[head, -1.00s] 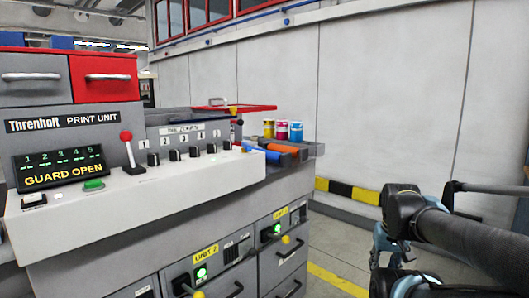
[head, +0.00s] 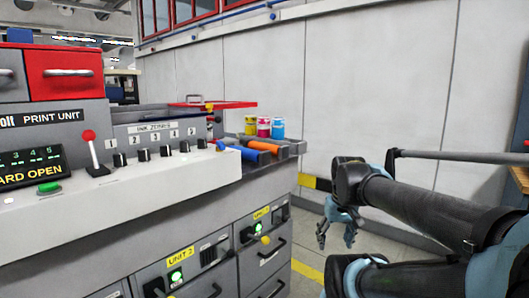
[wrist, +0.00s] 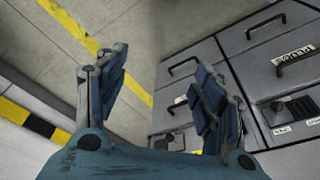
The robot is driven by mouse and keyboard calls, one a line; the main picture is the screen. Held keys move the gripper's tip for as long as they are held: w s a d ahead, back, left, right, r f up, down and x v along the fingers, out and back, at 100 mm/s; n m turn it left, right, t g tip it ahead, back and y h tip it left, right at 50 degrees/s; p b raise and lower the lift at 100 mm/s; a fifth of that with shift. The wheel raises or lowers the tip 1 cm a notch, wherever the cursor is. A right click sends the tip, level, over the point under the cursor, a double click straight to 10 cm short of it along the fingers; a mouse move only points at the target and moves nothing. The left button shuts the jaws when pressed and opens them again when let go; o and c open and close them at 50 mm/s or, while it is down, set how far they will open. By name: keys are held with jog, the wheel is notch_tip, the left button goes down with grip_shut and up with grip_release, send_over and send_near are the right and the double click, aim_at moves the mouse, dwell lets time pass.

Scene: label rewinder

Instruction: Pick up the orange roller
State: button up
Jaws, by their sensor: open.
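The orange roller (head: 263,146) lies on the grey shelf at the right end of the print unit, in the head view. A blue roller (head: 247,154) lies beside it, nearer the control panel. My gripper (head: 335,236) is open and empty in the head view, out in the aisle, to the right of and lower than the orange roller. In the wrist view my gripper (wrist: 158,95) has its two fingers spread apart with nothing between them. The orange roller does not show in the wrist view.
Yellow, magenta and cyan ink cans (head: 264,127) stand behind the rollers. The print unit's control panel (head: 120,180) has knobs and a red-topped lever. Drawers with handles (wrist: 200,85) face the gripper. The aisle floor (wrist: 75,50) is clear, with a yellow line.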

jog(key=w+a+r+n+y, duration=0.1)
jog(key=w+a+r+n, duration=0.15)
jog(key=w+r, duration=0.65)
jog(key=w+a+r+n+y, duration=0.15)
jog(key=w+a+r, duration=0.25)
jog(key=w+r, duration=0.5)
jog(key=n, duration=0.5)
send_near(266, 144)
jog(key=shift+y, duration=0.35)
jog(key=f, duration=0.1)
jog(key=w+f, duration=0.2)
jog(key=shift+a+f, duration=0.15)
jog(key=shift+f, duration=0.25)
jog(key=shift+x, duration=3.2)
jog(key=shift+s+a, duration=0.1)
grip_shut()
